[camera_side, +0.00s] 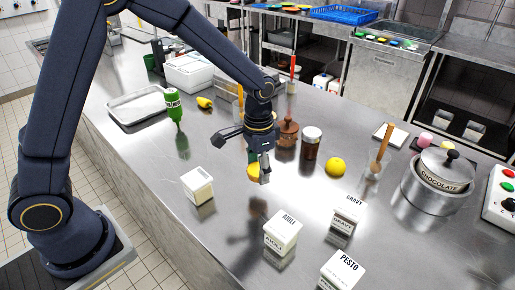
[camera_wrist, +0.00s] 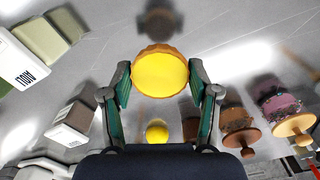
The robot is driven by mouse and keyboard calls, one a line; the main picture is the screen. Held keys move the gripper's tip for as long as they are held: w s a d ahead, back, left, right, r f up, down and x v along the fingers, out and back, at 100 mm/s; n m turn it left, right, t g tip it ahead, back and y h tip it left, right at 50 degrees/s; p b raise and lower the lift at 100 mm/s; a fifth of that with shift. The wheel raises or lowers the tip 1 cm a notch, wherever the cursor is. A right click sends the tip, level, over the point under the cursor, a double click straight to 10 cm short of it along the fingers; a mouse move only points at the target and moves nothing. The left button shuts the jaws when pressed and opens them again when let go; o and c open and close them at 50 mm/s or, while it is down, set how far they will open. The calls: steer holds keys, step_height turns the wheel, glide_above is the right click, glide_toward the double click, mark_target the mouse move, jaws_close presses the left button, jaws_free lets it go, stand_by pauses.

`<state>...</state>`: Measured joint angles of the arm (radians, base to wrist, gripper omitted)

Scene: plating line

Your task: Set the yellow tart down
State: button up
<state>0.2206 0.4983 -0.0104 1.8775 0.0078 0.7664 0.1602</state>
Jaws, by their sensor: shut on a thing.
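The yellow tart (camera_wrist: 160,75) has a round yellow filling and a brown crust rim. In the wrist view my gripper (camera_wrist: 160,78) is shut on it, with one green-padded finger on each side of the crust. In the side view the tart (camera_side: 253,171) is partly hidden by my gripper (camera_side: 258,172). The tart appears held above the steel counter (camera_side: 225,215), with a dark shadow or reflection on the metal below it.
White tubs labelled AIOLI (camera_side: 282,232), GRAVY (camera_side: 347,214) and PESTO (camera_side: 342,271) stand at the front, with another tub (camera_side: 197,186) to the left.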

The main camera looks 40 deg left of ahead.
mark_target(264, 187)
steer(key=shift+w+d+f, duration=0.15)
steer(key=shift+w+f, duration=0.75)
steer(key=shift+f, duration=0.2)
steer(key=shift+w+f, duration=0.15)
steer(key=shift+f, duration=1.55)
steer(key=o, duration=0.8)
steer(key=shift+f, duration=0.15)
steer(key=shift+c, duration=0.2)
